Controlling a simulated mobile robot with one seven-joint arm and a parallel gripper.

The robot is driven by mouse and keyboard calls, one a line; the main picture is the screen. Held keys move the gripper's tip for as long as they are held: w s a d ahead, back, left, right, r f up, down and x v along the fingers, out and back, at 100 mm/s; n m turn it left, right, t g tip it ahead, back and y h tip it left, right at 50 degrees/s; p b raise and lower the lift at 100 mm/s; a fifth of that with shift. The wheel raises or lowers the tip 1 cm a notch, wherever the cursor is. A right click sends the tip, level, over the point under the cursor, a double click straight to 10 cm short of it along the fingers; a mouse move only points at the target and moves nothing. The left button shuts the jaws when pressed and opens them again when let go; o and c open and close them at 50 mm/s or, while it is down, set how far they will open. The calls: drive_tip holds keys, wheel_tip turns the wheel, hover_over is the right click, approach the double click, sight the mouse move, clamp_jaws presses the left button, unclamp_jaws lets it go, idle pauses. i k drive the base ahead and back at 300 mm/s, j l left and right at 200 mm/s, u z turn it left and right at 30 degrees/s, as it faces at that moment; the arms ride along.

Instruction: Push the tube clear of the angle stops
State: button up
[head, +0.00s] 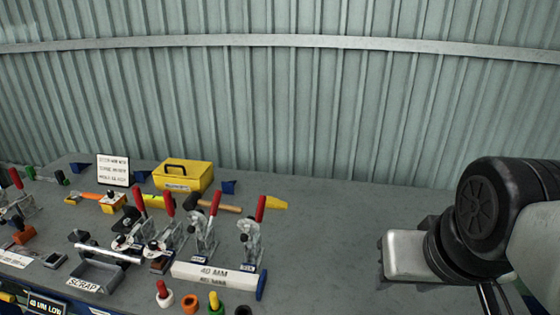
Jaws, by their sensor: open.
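A bright silver tube (108,253) lies nearly level across the area behind the grey scrap tray (100,272), its right end near the clamps. I cannot tell whether its ends touch anything. A white bar marked 40 MM (214,273) lies further right, with a blue piece (262,285) at its right end. I cannot make out which parts are the angle stops; small dark blue angled pieces (228,187) stand at the back of the bench. My gripper (402,258) is at the right, over the bench and well apart from the tube. Its fingertips are hard to make out.
Toggle clamps with red handles (250,240) stand upright around the middle. A yellow toolbox (184,175), a hammer (219,204) and a sign (113,170) are behind. Small coloured knobs (190,303) line the front.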

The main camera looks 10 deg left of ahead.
sight(217, 276)
drive_tip(key=l+u, duration=0.1)
drive_tip(key=u, duration=1.2)
drive_tip(key=k+l, duration=0.1)
drive_tip(key=k+u, duration=0.05)
drive_tip(key=k, duration=0.05)
